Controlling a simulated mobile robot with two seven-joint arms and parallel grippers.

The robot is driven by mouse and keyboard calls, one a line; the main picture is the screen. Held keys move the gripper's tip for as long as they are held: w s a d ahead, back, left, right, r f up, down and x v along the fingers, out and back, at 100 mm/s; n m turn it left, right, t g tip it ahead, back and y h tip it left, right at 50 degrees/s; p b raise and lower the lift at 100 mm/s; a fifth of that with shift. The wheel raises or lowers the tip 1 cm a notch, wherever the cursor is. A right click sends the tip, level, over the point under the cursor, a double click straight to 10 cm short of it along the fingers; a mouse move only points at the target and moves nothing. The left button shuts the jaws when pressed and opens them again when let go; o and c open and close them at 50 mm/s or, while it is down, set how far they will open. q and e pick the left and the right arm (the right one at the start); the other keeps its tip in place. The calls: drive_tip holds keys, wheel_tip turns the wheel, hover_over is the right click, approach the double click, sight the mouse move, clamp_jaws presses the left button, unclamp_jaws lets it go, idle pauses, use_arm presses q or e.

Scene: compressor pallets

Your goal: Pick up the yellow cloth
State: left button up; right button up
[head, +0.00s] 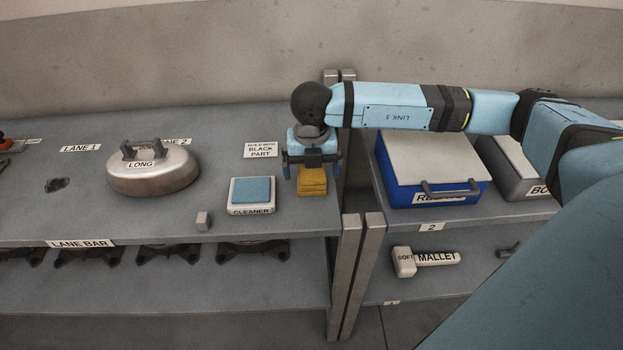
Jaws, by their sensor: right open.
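The yellow cloth (312,188) lies folded on the grey upper shelf, near its right front edge. My right gripper (313,172) points down over the cloth with its fingers apart, one toward each side of it. The gripper and wrist hide the back part of the cloth. I cannot tell whether the fingers touch it. My left gripper is not in view.
A white CLEANER box (251,210) with a blue pad stands just left of the cloth. A BLACK PART sign (261,153) is behind it. Grey posts (345,275) rise right of the cloth. A blue case (402,185) stands beyond them. A metal dome (152,175) sits further left.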

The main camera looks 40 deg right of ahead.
sight(312, 173)
drive_tip(key=shift+f, duration=0.95)
drive_tip(key=c, duration=1)
drive_tip(key=shift+r, duration=0.15)
use_arm(q)
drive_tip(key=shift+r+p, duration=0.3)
drive_tip(key=shift+p, duration=0.45)
use_arm(e)
wheel_tip(312, 173, up, 20)
drive_tip(key=shift+f, duration=0.1)
